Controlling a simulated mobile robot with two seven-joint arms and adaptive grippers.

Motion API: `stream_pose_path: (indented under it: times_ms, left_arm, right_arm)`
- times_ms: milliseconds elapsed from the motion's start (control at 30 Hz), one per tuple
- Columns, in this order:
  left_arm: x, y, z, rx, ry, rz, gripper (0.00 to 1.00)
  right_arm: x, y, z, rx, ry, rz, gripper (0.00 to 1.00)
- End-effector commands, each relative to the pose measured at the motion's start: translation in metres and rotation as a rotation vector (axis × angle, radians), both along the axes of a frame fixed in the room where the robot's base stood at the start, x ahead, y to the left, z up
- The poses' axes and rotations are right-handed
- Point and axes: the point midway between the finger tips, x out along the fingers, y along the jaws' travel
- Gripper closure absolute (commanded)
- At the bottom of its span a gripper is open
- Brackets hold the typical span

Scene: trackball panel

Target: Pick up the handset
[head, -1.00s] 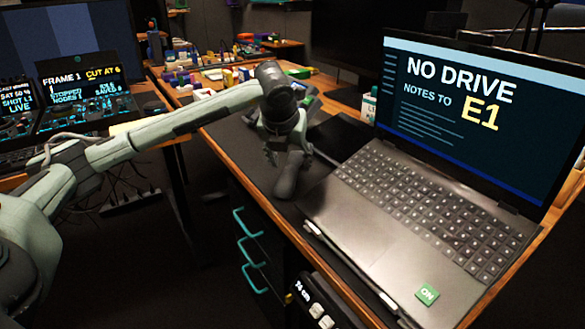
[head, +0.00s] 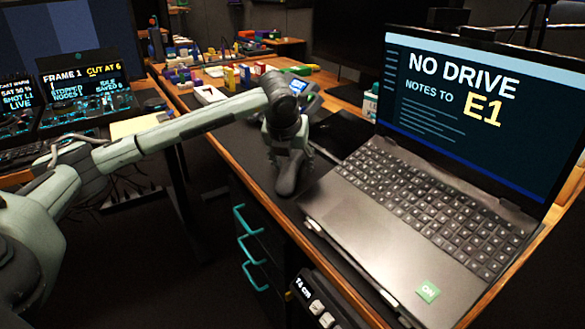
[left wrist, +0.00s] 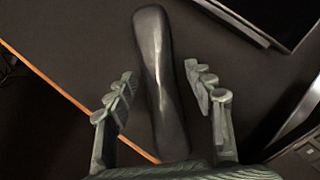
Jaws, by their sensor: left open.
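The dark handset (head: 288,176) lies on the black desk mat, left of the laptop, in the head view. In the left wrist view the handset (left wrist: 158,75) runs lengthwise between the fingers. My left gripper (head: 287,158) is directly over it, pointing down, and hides its far part in the head view. In the left wrist view its fingers (left wrist: 162,98) are open, one on each side of the handset, with a gap visible on both sides. My right gripper is not in view.
An open laptop (head: 415,205) stands close to the right of the handset. A phone base with a lit screen (head: 298,87) is behind my gripper. The wooden desk edge (head: 250,188) is just to the left. Small coloured blocks (head: 240,75) lie farther back.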

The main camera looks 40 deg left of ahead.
Motion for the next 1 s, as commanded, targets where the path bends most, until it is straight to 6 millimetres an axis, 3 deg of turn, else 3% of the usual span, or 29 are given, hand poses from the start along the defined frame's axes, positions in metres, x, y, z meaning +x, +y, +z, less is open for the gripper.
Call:
stream_pose_path:
  times_ms: [500,933,1000]
  left_arm:
    - [0.0000,-0.0001,-0.0017,0.000,0.000,0.000,0.47]
    - [-0.0003,-0.0003,-0.0029,0.000,0.002,-0.001,1.00]
    - [-0.0002,-0.0003,-0.0026,-0.001,0.002,0.000,1.00]
  right_arm:
    - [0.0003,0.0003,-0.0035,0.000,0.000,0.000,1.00]
    - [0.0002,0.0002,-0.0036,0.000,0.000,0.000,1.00]
    - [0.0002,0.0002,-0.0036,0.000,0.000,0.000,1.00]
